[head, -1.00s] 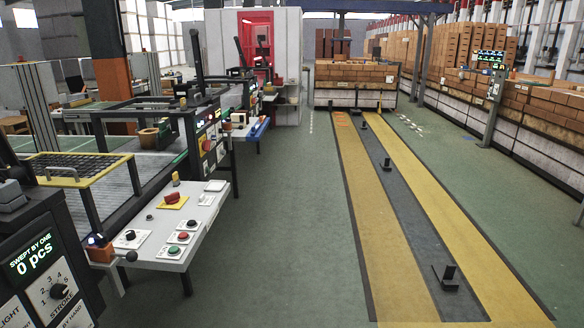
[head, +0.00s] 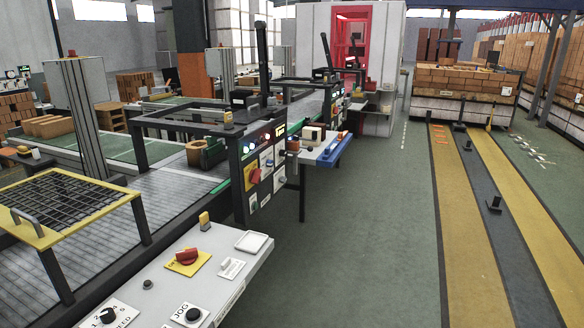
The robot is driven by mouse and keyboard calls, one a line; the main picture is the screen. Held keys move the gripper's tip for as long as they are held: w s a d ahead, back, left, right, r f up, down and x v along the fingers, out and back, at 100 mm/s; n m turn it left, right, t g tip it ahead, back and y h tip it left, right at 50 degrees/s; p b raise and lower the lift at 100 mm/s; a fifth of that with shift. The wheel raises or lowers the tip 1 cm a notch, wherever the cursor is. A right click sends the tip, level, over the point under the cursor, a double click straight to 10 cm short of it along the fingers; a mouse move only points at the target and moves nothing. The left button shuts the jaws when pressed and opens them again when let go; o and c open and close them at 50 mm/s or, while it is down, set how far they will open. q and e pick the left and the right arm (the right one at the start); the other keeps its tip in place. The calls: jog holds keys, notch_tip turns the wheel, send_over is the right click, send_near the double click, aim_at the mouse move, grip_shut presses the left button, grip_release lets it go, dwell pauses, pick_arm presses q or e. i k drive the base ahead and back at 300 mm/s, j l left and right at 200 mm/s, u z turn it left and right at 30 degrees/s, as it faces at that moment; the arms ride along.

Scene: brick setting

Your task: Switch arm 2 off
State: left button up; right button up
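No label reading arm 2 can be made out, so I cannot tell which control is its switch. A near white console (head: 215,290) at the bottom carries a red rotary switch on a yellow plate (head: 187,257). It also carries a small white switch plate (head: 231,267), a black selector knob (head: 108,315) and a control marked JOG (head: 192,314). Beyond it, a dark upright panel (head: 264,170) has another red rotary switch on yellow (head: 251,176) and lit buttons. Switch positions are too small to read. Neither of my grippers is in view.
A roller conveyor (head: 120,225) with a yellow-framed mesh guard (head: 68,200) runs along the left. A blue-edged console (head: 325,148) stands farther on. Green floor (head: 370,230) is open right of the consoles, up to yellow floor lanes (head: 470,240). A brick stack (head: 465,80) stands behind.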

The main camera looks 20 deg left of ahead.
aim_at(254, 175)
jog(key=i+u, duration=0.15)
jog(key=i, duration=0.45)
jog(key=i+l+u, duration=0.15)
jog(key=i, duration=0.4)
jog(key=i+l+u, duration=0.15)
jog(key=i, duration=0.45)
jog(key=l, duration=0.1)
